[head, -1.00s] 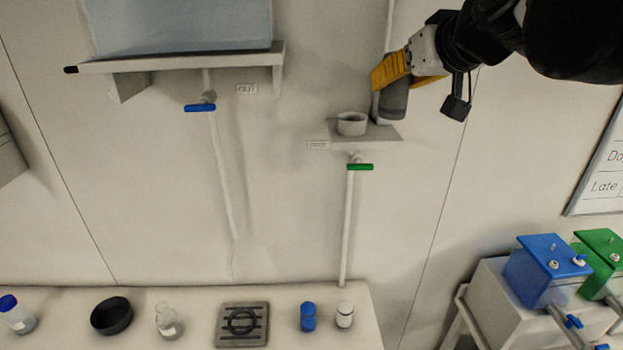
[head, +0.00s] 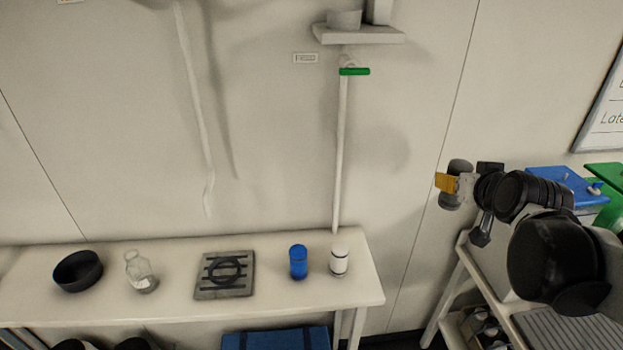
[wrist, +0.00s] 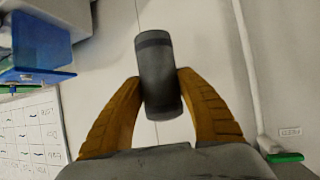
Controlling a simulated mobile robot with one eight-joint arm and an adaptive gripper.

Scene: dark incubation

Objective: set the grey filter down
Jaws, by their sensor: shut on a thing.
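The grey filter (wrist: 160,76) is a dark grey cylinder with a darker band near one end. My gripper (wrist: 162,92) is shut on it, with a yellow finger on each side of its middle in the wrist view. In the head view my gripper (head: 449,184) holds the filter (head: 456,186) in the air, right of the bench and in front of the wall. The filter touches nothing but the fingers there, as far as I can see.
The bench (head: 330,291) bears a blue cylinder (head: 298,262), a white cylinder (head: 339,260), a grey slotted plate (head: 241,281), a glass bottle (head: 139,272) and a black bowl (head: 77,271). A blue box (head: 560,184) stands right.

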